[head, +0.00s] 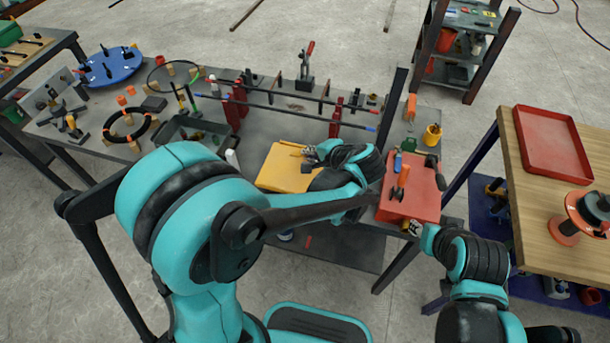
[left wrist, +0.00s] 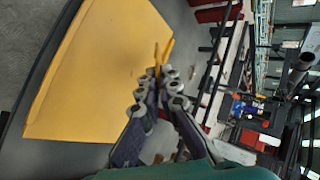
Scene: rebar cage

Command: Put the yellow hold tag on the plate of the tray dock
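My left gripper (head: 309,152) reaches over the bench above the far edge of a flat yellow panel (head: 282,172). In the left wrist view the fingers (left wrist: 163,75) are close together, with a thin yellow piece (left wrist: 166,50) between and beyond their tips; it looks like the yellow hold tag, seen nearly edge-on. The large yellow panel (left wrist: 95,70) fills the left of that view, apart from the tag. I cannot tell for sure which surface is the dock's plate.
A red board (head: 412,205) with tools lies right of the panel. A dark tray (head: 190,132), red stands with long rods (head: 300,112), and a black ring (head: 130,124) occupy the bench. A wooden table (head: 550,215) with a red tray (head: 552,145) stands at right.

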